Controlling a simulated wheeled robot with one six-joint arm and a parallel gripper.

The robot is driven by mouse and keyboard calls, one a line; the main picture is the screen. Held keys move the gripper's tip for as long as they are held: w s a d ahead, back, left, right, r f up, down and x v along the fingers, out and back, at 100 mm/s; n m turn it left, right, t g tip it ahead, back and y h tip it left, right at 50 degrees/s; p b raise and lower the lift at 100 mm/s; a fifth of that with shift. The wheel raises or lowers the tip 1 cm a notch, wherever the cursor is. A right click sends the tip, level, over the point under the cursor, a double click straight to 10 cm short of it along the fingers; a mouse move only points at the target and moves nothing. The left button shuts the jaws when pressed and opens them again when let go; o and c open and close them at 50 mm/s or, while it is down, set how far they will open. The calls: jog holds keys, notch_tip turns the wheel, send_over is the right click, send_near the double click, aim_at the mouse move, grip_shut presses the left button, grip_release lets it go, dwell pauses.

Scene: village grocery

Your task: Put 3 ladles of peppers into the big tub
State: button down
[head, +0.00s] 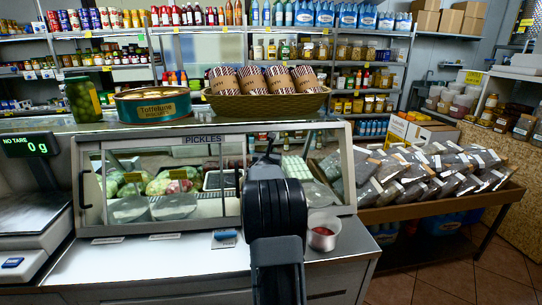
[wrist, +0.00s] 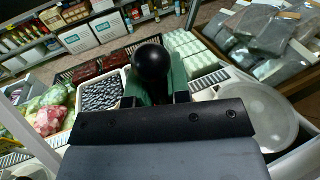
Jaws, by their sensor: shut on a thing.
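My gripper (wrist: 156,99) is shut on a green thing with a round black knob (wrist: 152,61), seen in the wrist view. It may be the ladle's handle; no ladle bowl shows. In the head view my dark arm reaches over the counter to the glass case, hiding the gripper. A metal round container (head: 322,232) with something red inside stands on the counter right of my arm; I cannot tell whether it is the big tub. A white container with green and red vegetables (wrist: 50,118), possibly peppers, lies left in the wrist view.
The pickles case (head: 203,180) has a glass front and holds several trays. A tray of dark olives (wrist: 100,94) lies beside the vegetables. A pale round lid (wrist: 252,116) is right of the gripper. A scale (head: 28,215) stands at left. The front counter (head: 150,262) is mostly clear.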

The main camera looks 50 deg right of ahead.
jog(key=s+a+r+b, duration=0.2)
jog(key=s+a+b, duration=0.3)
jog(key=s+a, duration=0.4)
jog(key=shift+s+r, duration=0.4)
jog(key=shift+s, duration=0.45)
